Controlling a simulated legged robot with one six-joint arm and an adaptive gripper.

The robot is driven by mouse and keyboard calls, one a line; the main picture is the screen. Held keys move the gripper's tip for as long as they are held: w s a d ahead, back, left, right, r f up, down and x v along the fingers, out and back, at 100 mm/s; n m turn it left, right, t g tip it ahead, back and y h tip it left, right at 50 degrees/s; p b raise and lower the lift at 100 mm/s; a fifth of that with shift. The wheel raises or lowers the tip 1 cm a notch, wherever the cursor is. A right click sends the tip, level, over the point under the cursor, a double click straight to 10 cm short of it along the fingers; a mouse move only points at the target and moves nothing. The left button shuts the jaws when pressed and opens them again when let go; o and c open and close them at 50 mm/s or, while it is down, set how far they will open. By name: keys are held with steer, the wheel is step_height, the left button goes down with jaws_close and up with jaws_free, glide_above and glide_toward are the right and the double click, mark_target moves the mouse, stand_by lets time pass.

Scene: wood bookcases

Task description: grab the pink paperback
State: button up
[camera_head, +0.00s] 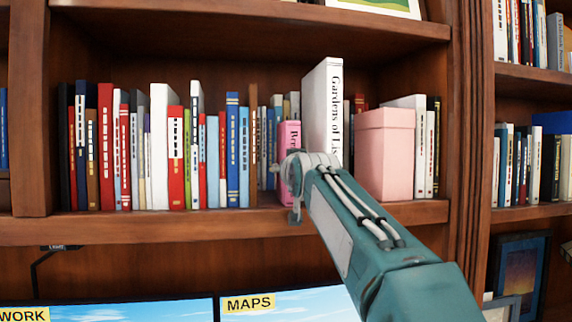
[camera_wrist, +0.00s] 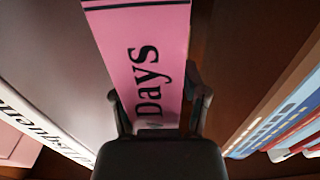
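The pink paperback (camera_head: 289,138) stands upright on the middle shelf, just left of a tall white book. Its lower part is hidden behind my gripper in the head view. In the wrist view its pink spine (camera_wrist: 148,60), lettered "Days", fills the middle and appears tilted. My gripper (camera_wrist: 158,98) is in front of the spine, with one dark finger at each side of it. The fingers stand apart around the spine, with a small gap beside the right finger. Contact at the fingertips is hard to tell.
The tall white book (camera_head: 322,110) and a pink box (camera_head: 384,155) stand to the right. Several thin books (camera_head: 264,150) stand close on the left. The shelf edge (camera_head: 150,228) runs below, with two screens (camera_head: 120,312) under it.

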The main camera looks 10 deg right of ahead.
mark_target(289, 134)
jaws_close()
steer(key=shift+s+d+r, duration=0.1)
steer(key=shift+s+r, duration=0.15)
steer(key=shift+r, duration=3.05)
steer(key=shift+s+r, duration=0.1)
steer(key=shift+r, duration=0.2)
steer(key=s, duration=1.9)
steer(key=shift+s, duration=0.25)
